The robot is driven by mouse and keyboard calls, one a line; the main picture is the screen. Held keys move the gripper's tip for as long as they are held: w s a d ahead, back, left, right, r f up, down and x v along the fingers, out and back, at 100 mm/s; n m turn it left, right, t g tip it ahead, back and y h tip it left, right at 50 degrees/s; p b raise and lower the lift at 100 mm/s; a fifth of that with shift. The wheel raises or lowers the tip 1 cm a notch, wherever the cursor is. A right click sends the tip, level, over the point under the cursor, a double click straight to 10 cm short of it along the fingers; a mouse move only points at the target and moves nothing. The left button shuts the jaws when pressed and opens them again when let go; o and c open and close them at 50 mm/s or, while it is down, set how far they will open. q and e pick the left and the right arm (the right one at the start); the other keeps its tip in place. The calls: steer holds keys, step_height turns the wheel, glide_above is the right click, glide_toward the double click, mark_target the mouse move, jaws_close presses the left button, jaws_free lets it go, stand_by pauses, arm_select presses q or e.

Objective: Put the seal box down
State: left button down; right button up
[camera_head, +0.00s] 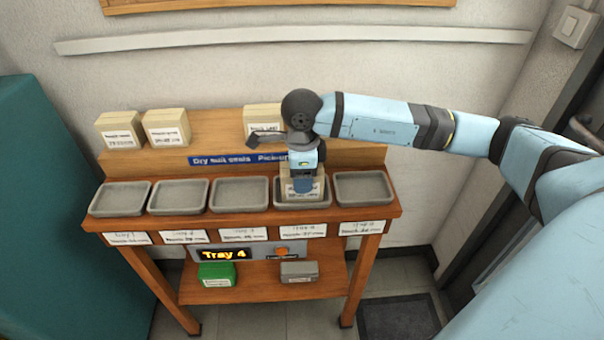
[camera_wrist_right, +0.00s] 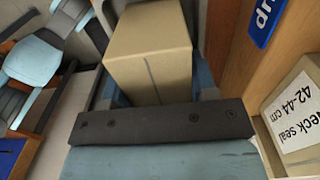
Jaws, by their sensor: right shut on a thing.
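The seal box (camera_head: 302,183) is a small tan cardboard box with a white label. My right gripper (camera_head: 303,186) is shut on it and holds it upright over the fourth grey tray (camera_head: 287,205), counted from the left. The box also fills the upper middle of the right wrist view (camera_wrist_right: 150,55), between the fingers. Whether its bottom touches the tray floor I cannot tell, as the gripper and box hide it. The display (camera_head: 222,254) under the trays reads "Tray 4". My left gripper is not in view.
Several other grey trays, such as the first (camera_head: 119,199) and the fifth (camera_head: 364,190), look empty. Tan boxes (camera_head: 166,128) stand on the raised back shelf, one (camera_head: 262,118) just behind my right wrist. A green box (camera_head: 217,274) and a grey box (camera_head: 299,271) sit on the lower shelf.

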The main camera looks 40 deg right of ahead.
steer(key=o, duration=0.5)
steer(key=shift+f, duration=0.15)
steer(key=o, duration=0.5)
steer(key=shift+c, duration=0.2)
